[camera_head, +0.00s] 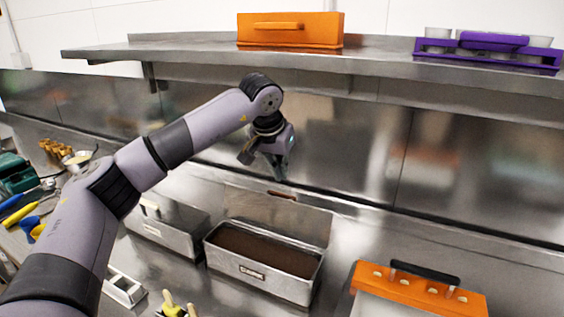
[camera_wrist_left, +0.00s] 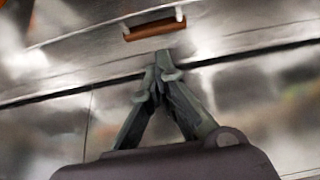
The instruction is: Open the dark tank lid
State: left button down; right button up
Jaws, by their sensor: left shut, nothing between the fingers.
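The dark tank (camera_head: 262,278) is a steel box with a front label, holding dark brown content (camera_head: 262,254). Its steel lid (camera_head: 278,215) stands raised along the tank's back edge, so the tank is open. The lid's brown handle (camera_head: 283,195) is at the lid's upper edge; the handle also shows near the top of the left wrist view (camera_wrist_left: 155,28). My left gripper (camera_head: 279,175) is above and behind the tank, close to the handle. Its fingertips (camera_wrist_left: 166,65) are together and empty, apart from the handle. My right gripper is not in view.
A second steel tank (camera_head: 165,230) with a closed lid stands to the left. An orange holder with a black handle (camera_head: 418,287) is at the front right. A steel shelf (camera_head: 380,67) with an orange box (camera_head: 290,35) and purple rack (camera_head: 487,45) runs above.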

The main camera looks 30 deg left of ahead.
aim_at(277, 211)
pick_arm(q)
jog(key=shift+p+x, duration=0.55)
jog(key=shift+x, duration=2.3)
jog(key=shift+s+d+r+t+b, duration=0.1)
jog(key=shift+s+r+t+b, duration=0.35)
jog(key=shift+s+b, duration=0.35)
jog(key=shift+s+d+r+t+b, duration=0.1)
jog(key=shift+s+r+t+b, duration=0.15)
jog(key=shift+s+r+b, duration=0.45)
jog(key=shift+s+f, duration=0.15)
jog(key=shift+f, duration=0.05)
